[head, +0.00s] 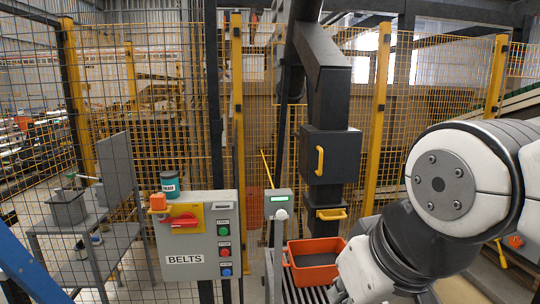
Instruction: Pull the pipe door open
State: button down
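The dark square pipe (320,98) comes down at the centre of the head view. A black box section on it has a flat front panel, which looks like the pipe door (338,158). The door carries a vertical yellow handle (320,160) on its left side and looks shut. My arm fills the right of the view, bent down toward the bottom edge.
A second yellow handle (331,214) sits lower on the pipe, above an orange bin (314,262) on rollers. A small post (279,205) with a green display stands between.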

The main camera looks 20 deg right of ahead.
aim_at(335, 157)
jog(key=z, duration=0.65)
jog(key=i+l+z, duration=0.1)
jog(key=i+z, duration=0.65)
jog(key=k+l, duration=0.05)
jog(key=k, duration=0.05)
